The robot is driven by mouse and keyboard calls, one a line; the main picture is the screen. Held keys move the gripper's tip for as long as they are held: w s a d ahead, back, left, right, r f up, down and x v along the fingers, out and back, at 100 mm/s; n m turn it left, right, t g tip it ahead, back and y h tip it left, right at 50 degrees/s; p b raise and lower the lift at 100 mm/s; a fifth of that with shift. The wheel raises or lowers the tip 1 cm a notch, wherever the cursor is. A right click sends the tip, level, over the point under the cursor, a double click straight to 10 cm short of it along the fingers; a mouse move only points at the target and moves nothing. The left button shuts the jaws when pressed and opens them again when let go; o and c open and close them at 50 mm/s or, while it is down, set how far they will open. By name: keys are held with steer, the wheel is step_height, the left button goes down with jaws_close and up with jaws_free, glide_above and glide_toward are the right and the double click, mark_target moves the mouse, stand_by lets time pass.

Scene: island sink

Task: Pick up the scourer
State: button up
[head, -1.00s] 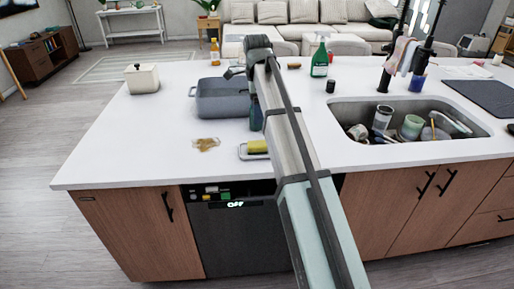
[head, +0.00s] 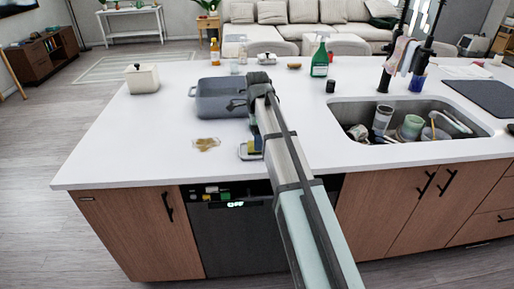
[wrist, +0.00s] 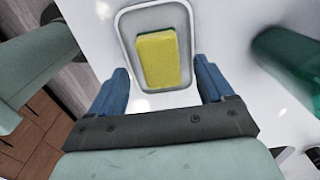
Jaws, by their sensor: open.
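The scourer (wrist: 165,58) is a yellow block with a thin green edge. It lies in a shallow pale tray (wrist: 126,50) in the wrist view. In the head view the scourer (head: 246,149) is mostly hidden behind my gripper, and the tray (head: 243,157) shows at the counter's front. My gripper (wrist: 160,67) is open and empty, with its blue fingers on either side of the scourer's near end as seen from above. I cannot tell the remaining height between them. In the head view my gripper (head: 257,145) is over the tray.
A grey-blue basin (head: 220,100) stands behind the tray. A brown patch (head: 206,144) lies to its left. The sink (head: 350,103) with dishes is at the right. A green rounded object (wrist: 288,55) is right of the tray in the wrist view.

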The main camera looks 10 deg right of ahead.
step_height(320, 180, down, 2)
steer(key=shift+f, duration=0.1)
steer(key=c, duration=1.1)
